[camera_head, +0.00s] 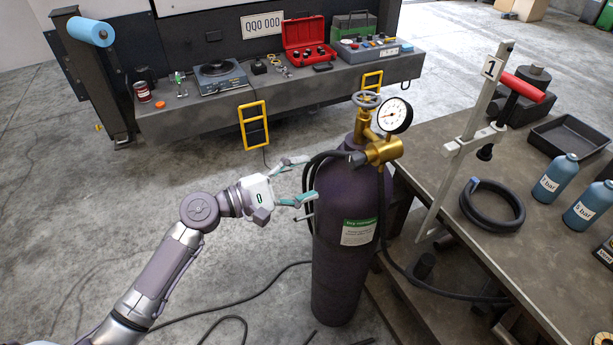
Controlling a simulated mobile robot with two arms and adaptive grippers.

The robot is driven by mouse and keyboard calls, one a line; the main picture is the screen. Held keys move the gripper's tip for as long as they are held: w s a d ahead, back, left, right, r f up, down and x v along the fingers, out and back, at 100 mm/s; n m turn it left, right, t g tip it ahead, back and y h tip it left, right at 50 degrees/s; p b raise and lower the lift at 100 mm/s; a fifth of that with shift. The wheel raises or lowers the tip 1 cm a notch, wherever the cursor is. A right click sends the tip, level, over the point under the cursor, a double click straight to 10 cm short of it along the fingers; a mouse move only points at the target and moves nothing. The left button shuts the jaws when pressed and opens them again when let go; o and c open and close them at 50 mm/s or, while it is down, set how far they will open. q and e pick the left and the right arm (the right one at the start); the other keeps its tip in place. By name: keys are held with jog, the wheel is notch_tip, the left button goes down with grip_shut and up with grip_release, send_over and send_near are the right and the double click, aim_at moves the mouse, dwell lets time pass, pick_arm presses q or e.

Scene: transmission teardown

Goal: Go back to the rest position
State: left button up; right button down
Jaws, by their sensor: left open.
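My left gripper (304,180) is open, with its two teal-tipped fingers spread beside the left side of a dark purple gas cylinder (339,268). Nothing shows clearly held between the fingers. A black hose loops at the cylinder's upper left, close to the fingertips; I cannot tell whether they touch. The cylinder stands upright and has a brass valve (383,150), a round gauge (396,115) and a green and white label (358,232). My left arm reaches in from the lower left. My right gripper is not in view.
A workbench (440,180) at right bears a clamp stand (468,130), a coiled hose (491,204), blue bottles (556,178) and a black tray (568,135). A grey bench (200,122) at the back holds a red case (307,48).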

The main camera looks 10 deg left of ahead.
pick_arm(q)
jog(key=a+f+y+b, duration=0.1)
jog(key=a+f+y, duration=0.2)
jog(key=f, duration=0.8)
jog(key=a+f+y, duration=0.3)
jog(key=f, duration=0.9)
jog(key=s+a+f+m+g+y+b, duration=0.15)
jog(key=s+f, duration=0.25)
jog(key=f, duration=0.5)
jog(key=s+a+f+m+g+y, duration=0.1)
jog(key=s+a+f+m+y, duration=0.15)
jog(key=f, duration=0.55)
jog(key=s+a+f+m+g+y, duration=0.2)
jog(key=s+f+m, duration=0.1)
jog(key=s+f, duration=0.65)
jog(key=s+a+f+m+g+y, duration=0.1)
jog(key=s+a+f+m+g, duration=0.1)
jog(key=s+f, duration=0.7)
jog(key=s+f+m+g, duration=0.1)
jog(key=s+f+m, duration=0.2)
jog(key=s, duration=0.7)
jog(key=s+f+m+g+y+b, duration=0.1)
jog(key=s+m, duration=0.3)
jog(key=s, duration=0.7)
jog(key=shift+d+f+g+y+b, duration=0.3)
jog(key=shift+f+g, duration=0.25)
jog(key=shift+f, duration=0.35)
